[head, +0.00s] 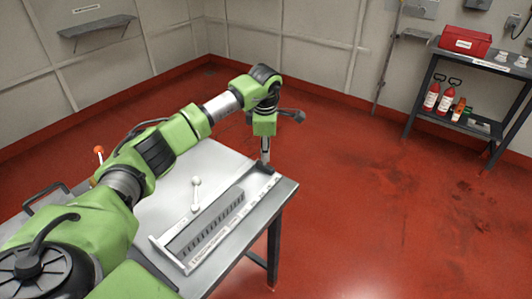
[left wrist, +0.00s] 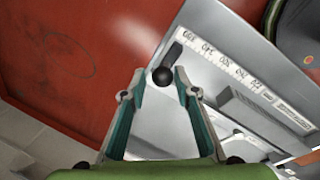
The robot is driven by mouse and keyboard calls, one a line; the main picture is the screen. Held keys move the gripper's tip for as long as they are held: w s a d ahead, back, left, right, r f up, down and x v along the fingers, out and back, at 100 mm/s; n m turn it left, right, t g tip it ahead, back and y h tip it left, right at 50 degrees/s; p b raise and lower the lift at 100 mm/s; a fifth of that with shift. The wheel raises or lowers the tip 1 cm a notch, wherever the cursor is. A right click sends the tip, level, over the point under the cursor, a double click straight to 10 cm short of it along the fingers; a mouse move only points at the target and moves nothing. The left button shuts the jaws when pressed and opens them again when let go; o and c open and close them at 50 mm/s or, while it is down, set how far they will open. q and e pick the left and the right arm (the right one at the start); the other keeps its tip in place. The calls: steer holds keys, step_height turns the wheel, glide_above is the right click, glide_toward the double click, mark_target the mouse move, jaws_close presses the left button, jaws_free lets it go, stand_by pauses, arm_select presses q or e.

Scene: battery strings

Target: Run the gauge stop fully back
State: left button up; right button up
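The gauge stop shows in the left wrist view as a round black knob (left wrist: 162,76) beside a short dark bar (left wrist: 173,54). A white scale strip (left wrist: 236,66) with printed numbers runs away from it to the lower right. My left gripper (left wrist: 160,73) has its fingers apart, with the knob between or just beyond the tips; contact cannot be told. My right gripper is not in view.
A dark slotted rack (head: 210,222) lies along the table's near right side. A white rod with ball ends (head: 196,194) stands behind it. A lever with an orange knob (head: 98,150) is at the left. A shelf cart with a red box (head: 465,41) stands far right across clear red floor.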

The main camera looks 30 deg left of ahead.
arm_select(q)
step_height(320, 180, up, 9)
steer(key=s+d, duration=0.1)
steer(key=shift+s+r, duration=0.2)
steer(key=shift+s, duration=0.05)
stand_by(0.3)
